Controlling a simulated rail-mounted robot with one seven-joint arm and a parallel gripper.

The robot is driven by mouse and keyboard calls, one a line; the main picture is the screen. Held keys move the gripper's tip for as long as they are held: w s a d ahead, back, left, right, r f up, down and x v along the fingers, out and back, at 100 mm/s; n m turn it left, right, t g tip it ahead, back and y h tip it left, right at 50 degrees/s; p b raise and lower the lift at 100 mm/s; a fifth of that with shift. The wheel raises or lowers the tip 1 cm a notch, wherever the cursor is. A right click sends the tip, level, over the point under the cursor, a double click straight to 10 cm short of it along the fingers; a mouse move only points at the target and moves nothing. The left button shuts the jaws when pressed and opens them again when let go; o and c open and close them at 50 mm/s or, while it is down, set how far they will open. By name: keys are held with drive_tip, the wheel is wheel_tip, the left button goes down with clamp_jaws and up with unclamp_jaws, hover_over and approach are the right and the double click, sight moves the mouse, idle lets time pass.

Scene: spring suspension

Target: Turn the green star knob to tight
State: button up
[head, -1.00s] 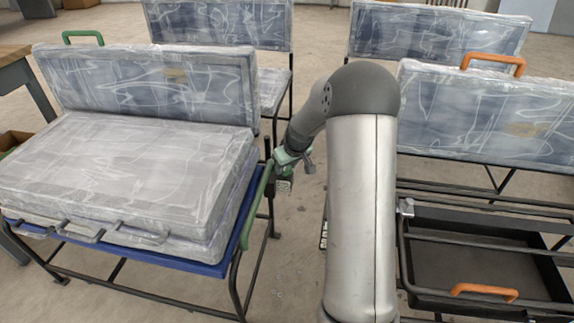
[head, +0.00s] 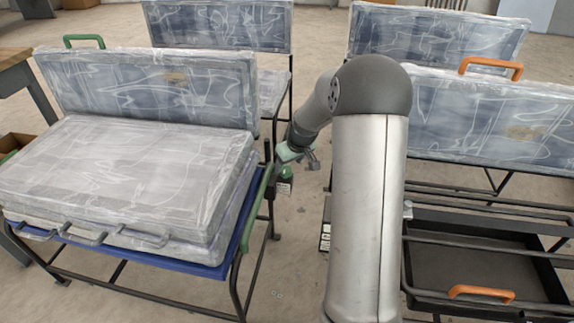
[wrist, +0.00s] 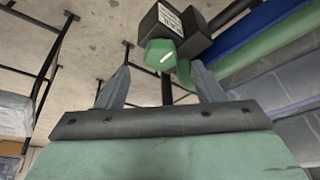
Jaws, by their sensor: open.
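The green knob (wrist: 161,54) shows in the wrist view on a black block with a white label (wrist: 170,18), ahead of my fingertips. Its star shape and setting cannot be made out. In the head view the dark green knob (head: 286,173) is small, beside the left seat's frame, just below my gripper (head: 298,158). In the wrist view my gripper (wrist: 158,75) is open, its two grey fingers apart with nothing held. The knob lies beyond the gap, apart from the fingers as far as I can tell.
A blue seat board (head: 225,262) with a green side handle (head: 257,205) lies close left of my gripper, under wrapped cushions (head: 120,180). On the right stands a black frame with a tray (head: 470,255) and orange handle (head: 481,292). Bare floor lies between.

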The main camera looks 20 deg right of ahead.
drive_tip(key=p+v, duration=0.3)
drive_tip(key=v, duration=1)
drive_tip(key=shift+r, duration=0.25)
